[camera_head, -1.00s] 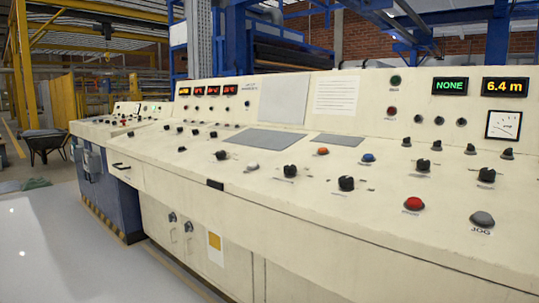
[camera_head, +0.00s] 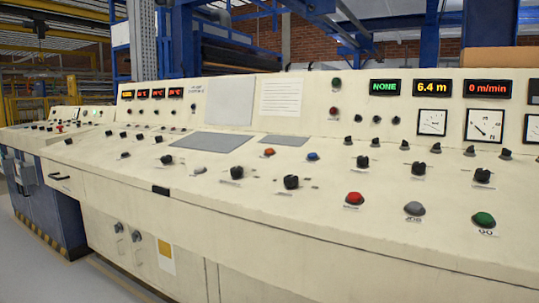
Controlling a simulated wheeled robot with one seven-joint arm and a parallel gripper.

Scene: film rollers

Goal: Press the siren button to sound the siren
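A long cream control console (camera_head: 330,215) runs across the view with many knobs and buttons. On its sloping top are a red button (camera_head: 354,199), a grey button (camera_head: 413,209) and a green button (camera_head: 483,219) at the front right. An orange button (camera_head: 269,153), a blue button (camera_head: 313,156) and a white button (camera_head: 200,170) sit further left. I cannot tell which one is the siren button, as most labels are too small to read. My gripper is not in view.
The upright panel has displays reading NONE (camera_head: 384,87), 6.4 m (camera_head: 437,87) and 0 m/min (camera_head: 488,89), with dials below. Grey floor (camera_head: 40,275) is clear at the lower left. Blue steel frames and yellow railings stand behind.

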